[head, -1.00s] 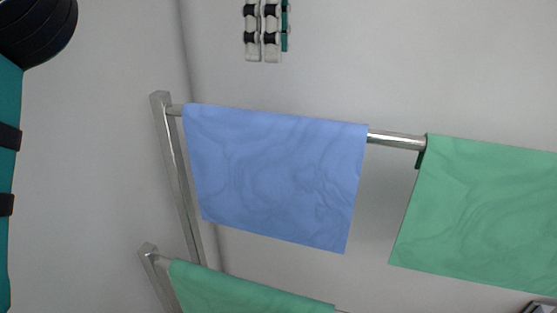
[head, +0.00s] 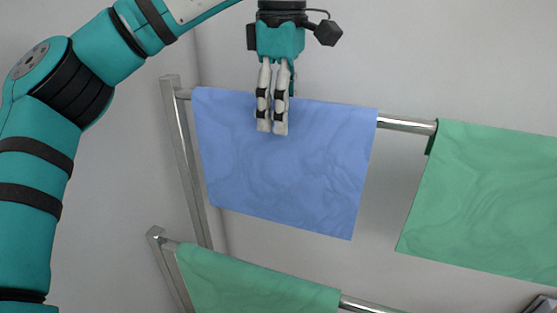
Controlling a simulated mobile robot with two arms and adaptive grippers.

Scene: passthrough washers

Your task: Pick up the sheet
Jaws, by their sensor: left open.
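A blue sheet (head: 290,180) hangs over the upper metal rail of a rack, left of the middle in the head view. My left gripper (head: 272,131) points down, with its fingers in front of the upper part of the blue sheet. The fingers are open with a narrow gap between them. I cannot tell whether they touch the cloth or stand apart from it. The blue sheet hangs flat and undisturbed. My right gripper is not in view.
A green sheet (head: 490,200) hangs on the same upper rail (head: 406,124) at the right. Another green sheet (head: 255,285) hangs on the lower rail. A metal post (head: 186,160) stands left of the blue sheet. Bare rail shows between the upper sheets.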

